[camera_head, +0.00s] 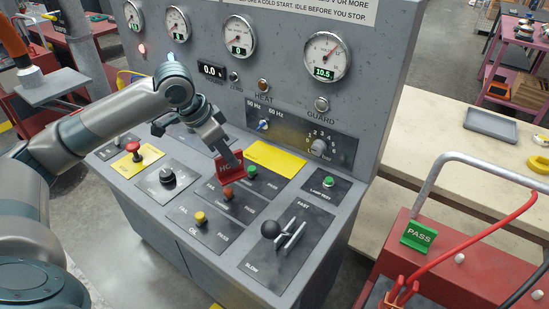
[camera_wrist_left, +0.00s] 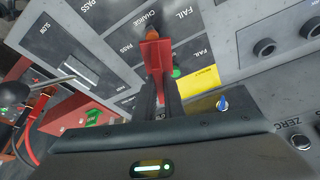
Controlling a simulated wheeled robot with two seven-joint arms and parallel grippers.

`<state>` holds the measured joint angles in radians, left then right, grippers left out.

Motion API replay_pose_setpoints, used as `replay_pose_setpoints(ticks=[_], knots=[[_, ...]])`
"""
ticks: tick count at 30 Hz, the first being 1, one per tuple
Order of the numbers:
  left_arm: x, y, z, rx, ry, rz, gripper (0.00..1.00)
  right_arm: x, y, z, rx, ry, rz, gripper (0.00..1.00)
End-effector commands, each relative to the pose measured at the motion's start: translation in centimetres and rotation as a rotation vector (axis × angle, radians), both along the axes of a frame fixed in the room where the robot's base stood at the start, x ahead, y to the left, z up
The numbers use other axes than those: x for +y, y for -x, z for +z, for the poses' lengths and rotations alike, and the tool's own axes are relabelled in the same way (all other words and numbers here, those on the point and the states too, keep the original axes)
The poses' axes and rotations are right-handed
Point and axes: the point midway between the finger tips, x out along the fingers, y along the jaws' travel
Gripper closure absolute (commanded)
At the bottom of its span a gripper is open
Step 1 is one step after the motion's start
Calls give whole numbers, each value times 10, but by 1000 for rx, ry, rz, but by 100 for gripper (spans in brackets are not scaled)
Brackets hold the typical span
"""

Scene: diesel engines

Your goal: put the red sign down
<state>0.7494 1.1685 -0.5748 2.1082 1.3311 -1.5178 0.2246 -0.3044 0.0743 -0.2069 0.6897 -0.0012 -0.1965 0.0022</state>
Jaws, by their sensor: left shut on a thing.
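The red sign (camera_head: 228,167) stands over the sloped panel of the grey control console (camera_head: 352,195), just behind a red-orange knob (camera_head: 228,193). My left gripper (camera_head: 236,160) is shut on the red sign from above. My right gripper is not in view.
A yellow label (camera_head: 275,158) and a green button (camera_head: 251,172) are close to the sign. A black ball lever (camera_head: 270,229) rises at the front right of the panel. A green PASS sign (camera_head: 418,235) stands on a red machine at right.

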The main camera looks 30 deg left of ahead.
Motion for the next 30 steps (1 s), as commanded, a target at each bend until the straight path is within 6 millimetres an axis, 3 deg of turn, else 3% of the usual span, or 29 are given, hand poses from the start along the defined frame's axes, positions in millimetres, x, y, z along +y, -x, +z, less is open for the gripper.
replay_pose_setpoints(ticks=[11,17,23,30], knots=[[1,0,1,-1,1,-8,100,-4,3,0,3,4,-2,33],[-1,-12,3,-2,3,-6,100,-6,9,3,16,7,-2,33],[-6,-46,5,0,4,-5,100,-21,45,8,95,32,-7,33],[-14,-99,5,1,3,-6,100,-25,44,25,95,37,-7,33]])
